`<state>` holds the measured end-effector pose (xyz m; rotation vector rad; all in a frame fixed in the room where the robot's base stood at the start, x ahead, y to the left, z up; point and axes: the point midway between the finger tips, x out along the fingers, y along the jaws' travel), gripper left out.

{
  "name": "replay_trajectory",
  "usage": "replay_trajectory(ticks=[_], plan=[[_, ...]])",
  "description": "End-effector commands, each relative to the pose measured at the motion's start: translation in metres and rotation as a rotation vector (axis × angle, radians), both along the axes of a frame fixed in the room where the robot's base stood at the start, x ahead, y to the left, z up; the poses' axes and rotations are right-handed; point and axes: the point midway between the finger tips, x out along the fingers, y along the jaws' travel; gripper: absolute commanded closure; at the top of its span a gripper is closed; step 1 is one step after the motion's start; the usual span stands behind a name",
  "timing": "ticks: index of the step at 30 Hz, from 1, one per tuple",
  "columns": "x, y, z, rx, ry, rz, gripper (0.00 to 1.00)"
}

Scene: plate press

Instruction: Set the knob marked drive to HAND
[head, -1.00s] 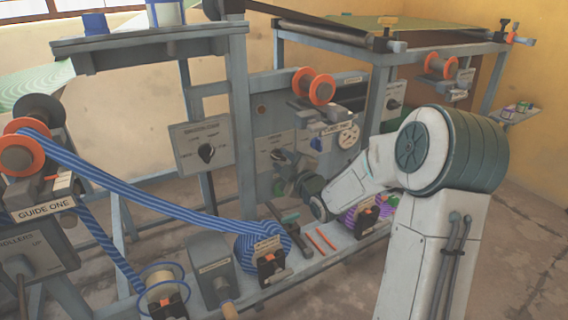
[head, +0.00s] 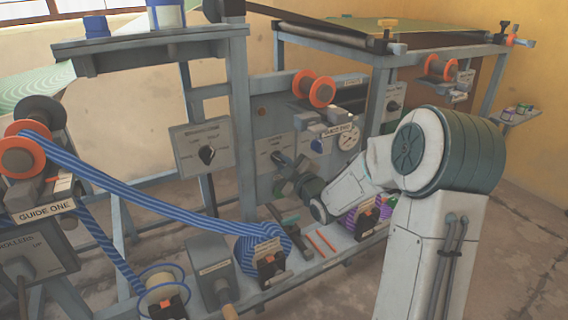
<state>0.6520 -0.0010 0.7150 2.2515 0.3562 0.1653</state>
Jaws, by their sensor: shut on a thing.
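My gripper (head: 279,161) is at the grey control panel (head: 268,138) in the middle of the machine. It is shut on a small dark knob at the panel's face, which the fingers mostly hide. Printed position marks show on the panel above the fingers, but they are too small to read, so I cannot tell which mark the knob points to. My arm reaches in from the right.
Left of it is another panel with a dark knob (head: 207,155). A gauge (head: 349,141) and an orange-flanged roller (head: 315,89) are close above right. Below runs a shelf with a blue striped roll (head: 262,250) and orange sticks (head: 326,240).

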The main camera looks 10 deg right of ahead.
Motion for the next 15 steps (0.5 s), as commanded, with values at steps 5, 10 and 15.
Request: replay_trajectory(ticks=[5,10,15], plan=[[0.0,-0.0005,0.0005,0.147,0.048,-0.001,1.0],[0.0001,-0.0002,0.001,0.303,0.099,0.0,1.0],[0.0,-0.0008,0.0012,0.453,0.148,-0.001,1.0]])
